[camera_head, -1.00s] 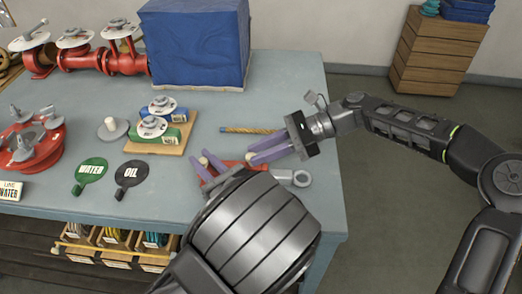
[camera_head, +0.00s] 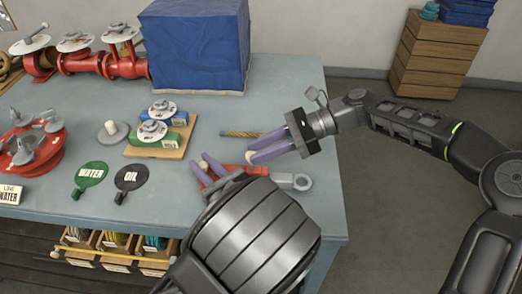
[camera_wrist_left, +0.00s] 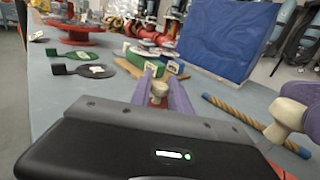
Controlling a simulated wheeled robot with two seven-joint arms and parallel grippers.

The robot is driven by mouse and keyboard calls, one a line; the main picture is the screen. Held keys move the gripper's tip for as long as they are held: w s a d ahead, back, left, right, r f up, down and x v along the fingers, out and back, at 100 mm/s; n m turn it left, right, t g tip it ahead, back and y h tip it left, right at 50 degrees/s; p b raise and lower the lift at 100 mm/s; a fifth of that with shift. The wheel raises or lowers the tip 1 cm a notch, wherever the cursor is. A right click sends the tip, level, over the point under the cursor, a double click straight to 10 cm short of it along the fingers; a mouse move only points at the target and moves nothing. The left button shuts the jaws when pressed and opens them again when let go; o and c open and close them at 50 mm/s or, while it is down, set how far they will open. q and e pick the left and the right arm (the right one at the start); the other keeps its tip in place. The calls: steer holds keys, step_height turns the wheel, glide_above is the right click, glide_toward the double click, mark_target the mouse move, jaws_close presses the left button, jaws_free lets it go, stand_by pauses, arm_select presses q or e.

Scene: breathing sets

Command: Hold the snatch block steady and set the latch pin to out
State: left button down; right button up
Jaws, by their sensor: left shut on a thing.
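The snatch block, a red body with a grey eye end (camera_head: 302,182), lies near the table's front right. My arms and fingers cover much of it. My left gripper (camera_head: 203,165) has purple fingers shut around a cream knob at its left end; the knob also shows in the left wrist view (camera_wrist_left: 158,91). A second cream knob (camera_wrist_left: 287,114) stands over a red part at the right of that view. I cannot tell which knob is the latch pin. My right gripper (camera_head: 253,149) has its purple fingers apart, close to the second knob, with no clear grip.
A brown rod (camera_head: 240,133) lies just behind the block. Green and black paddles (camera_head: 131,177), a wooden board with gauges (camera_head: 172,150) and a red flanged part (camera_head: 30,150) lie to the left. A blue covered box (camera_head: 195,45) stands behind. The table's right edge is close.

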steer(key=o, duration=0.4)
steer(key=v, duration=0.7)
steer(key=shift+d, duration=0.25)
steer(key=shift+r, duration=0.1)
arm_select(q)
steer(key=c, duration=1.1)
jaws_free()
steer(key=shift+c, duration=0.2)
